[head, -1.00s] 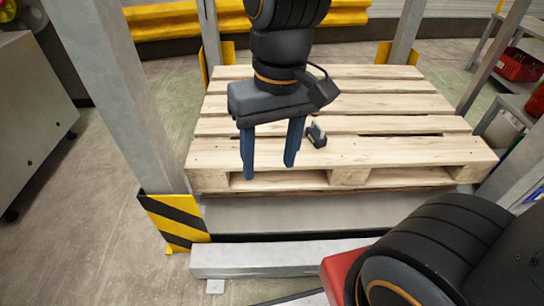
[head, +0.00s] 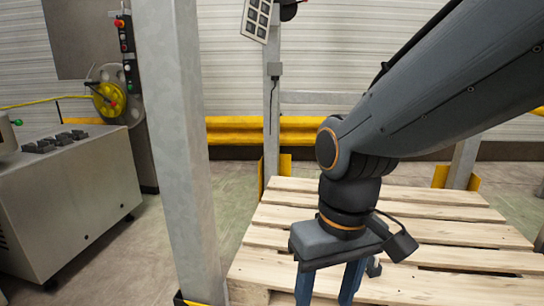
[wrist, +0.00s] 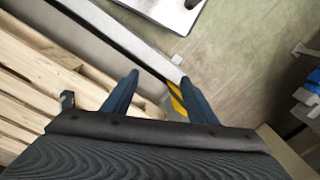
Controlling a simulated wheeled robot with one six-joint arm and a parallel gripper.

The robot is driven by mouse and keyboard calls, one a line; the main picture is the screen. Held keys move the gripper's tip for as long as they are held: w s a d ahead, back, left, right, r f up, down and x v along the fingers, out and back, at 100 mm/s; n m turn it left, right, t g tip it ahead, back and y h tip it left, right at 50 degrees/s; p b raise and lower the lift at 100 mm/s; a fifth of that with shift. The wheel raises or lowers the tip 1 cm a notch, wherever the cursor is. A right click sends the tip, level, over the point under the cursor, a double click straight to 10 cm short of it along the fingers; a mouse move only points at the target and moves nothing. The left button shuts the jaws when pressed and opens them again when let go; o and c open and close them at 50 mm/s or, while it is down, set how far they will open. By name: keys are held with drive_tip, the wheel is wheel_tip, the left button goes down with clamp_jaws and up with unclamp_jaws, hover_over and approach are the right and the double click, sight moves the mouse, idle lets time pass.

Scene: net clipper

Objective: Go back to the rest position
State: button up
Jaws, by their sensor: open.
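My gripper (head: 328,288) is open with nothing between its two blue fingers. It points down over the wooden pallet (head: 450,232), and its fingertips are cut off by the lower edge of the head view. In the wrist view the gripper (wrist: 160,80) shows both fingers apart, with a metal beam and floor beyond them. A small dark object (head: 374,267) is on the pallet, just right of the fingers and partly hidden by them. It also shows in the wrist view (wrist: 68,100), left of the fingers.
A grey metal post (head: 178,150) stands left of the arm. A grey cabinet (head: 70,200) is at the far left, below a yellow cable reel (head: 109,98). A yellow rail (head: 235,131) runs along the back wall. Floor between cabinet and post is clear.

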idle(0.3)
drive_tip(key=d+r+m+p, duration=0.3)
drive_tip(key=d+r+p, duration=0.7)
drive_tip(key=p, duration=1.1)
wheel_tip(320, 180, up, 3)
drive_tip(key=shift+d+f+m+h, duration=0.1)
drive_tip(key=shift+d+m+h, duration=0.2)
drive_tip(key=shift+d, duration=0.05)
drive_tip(key=shift+s, duration=0.1)
